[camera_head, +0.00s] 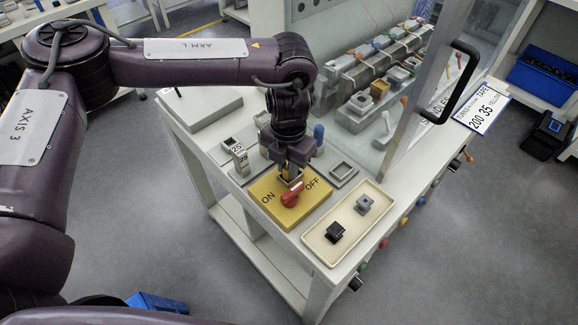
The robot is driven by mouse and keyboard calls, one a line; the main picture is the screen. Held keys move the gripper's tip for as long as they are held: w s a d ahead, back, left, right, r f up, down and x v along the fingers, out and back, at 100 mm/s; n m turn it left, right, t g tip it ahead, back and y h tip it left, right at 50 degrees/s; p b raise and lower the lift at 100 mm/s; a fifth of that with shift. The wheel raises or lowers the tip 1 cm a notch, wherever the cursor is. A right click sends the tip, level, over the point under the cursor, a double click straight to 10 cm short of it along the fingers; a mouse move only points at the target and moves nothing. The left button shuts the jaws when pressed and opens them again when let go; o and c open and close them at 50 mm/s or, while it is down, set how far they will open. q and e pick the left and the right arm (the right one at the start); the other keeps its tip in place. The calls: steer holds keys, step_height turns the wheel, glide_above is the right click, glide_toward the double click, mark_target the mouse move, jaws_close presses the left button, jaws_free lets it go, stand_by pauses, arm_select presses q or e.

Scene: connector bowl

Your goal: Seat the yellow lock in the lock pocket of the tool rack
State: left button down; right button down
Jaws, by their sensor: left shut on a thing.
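My left gripper (289,171) points down over the far edge of a yellow ON/OFF panel (266,188) with a red knob (291,194). It is shut on a small yellowish piece, which looks like the yellow lock; the fingers hide most of it. Grey holders with square openings, which seem to be the tool rack, stand around the gripper: one to its right (342,170) and one to its left (229,144). I cannot tell which is the lock pocket, or whether the held piece touches anything below. My right gripper is out of view.
A cream tray (318,245) at the bench's front right holds a black block (335,232) and a grey block (364,203). A blue peg (319,132) stands just behind the gripper. A clear panel with a black handle (462,80) rises at right.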

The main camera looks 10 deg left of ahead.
arm_select(q)
steer(key=shift+w+r, duration=0.1)
steer(key=shift+r, duration=0.6)
step_height(320, 180, up, 18)
steer(key=r+p, duration=0.1)
steer(key=w+a+m, duration=0.1)
steer(key=a+m, duration=0.3)
steer(key=m, duration=1.1)
steer(key=w+a+m, duration=0.2)
steer(key=a+m, duration=0.2)
steer(key=m, duration=1.2)
steer(key=shift+w+r+m, duration=0.3)
steer(key=shift+r, duration=0.1)
steer(key=shift+a, duration=0.15)
